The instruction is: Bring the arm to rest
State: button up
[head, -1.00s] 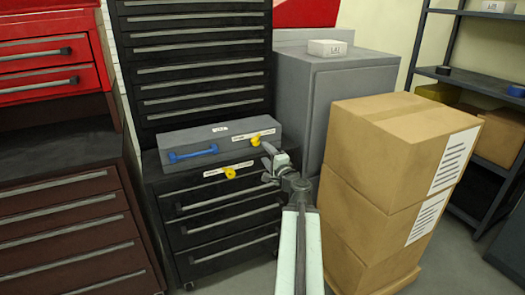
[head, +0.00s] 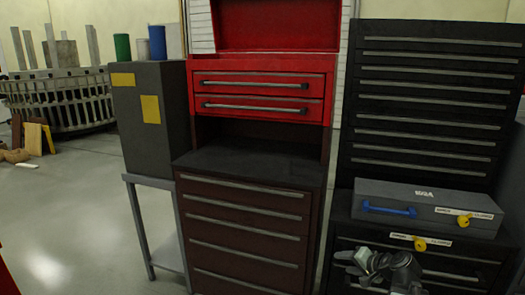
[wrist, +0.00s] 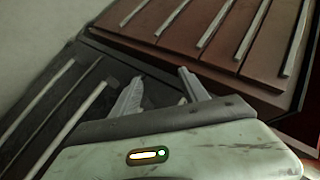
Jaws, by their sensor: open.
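My gripper (wrist: 158,85) shows in the wrist view with its two fingers spread apart and nothing between them. In the head view my gripper and wrist (head: 375,268) are at the lower right, in front of the low black drawer cabinet (head: 463,262). My gripper appears below the grey toolbox and apart from it. Most of my arm is out of the head view.
A grey box (head: 150,120) rests on a stand. Open floor (head: 70,230) lies at left.

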jog(key=s+a+f+n+g+h, duration=0.2)
jog(key=s+a+f+n+g, duration=0.25)
jog(key=a, duration=0.35)
jog(key=s+a+f+n+g+h, duration=0.1)
jog(key=s+a+f+n+g, duration=0.2)
jog(key=s+a+f+g, duration=0.45)
notch_tip(320, 180, up, 26)
jog(key=a+t+h+p, duration=0.1)
jog(key=t+p, duration=0.1)
jog(key=p, duration=2.1)
jog(key=shift+w+n+p, duration=0.3)
jog(key=shift+n+p, duration=0.05)
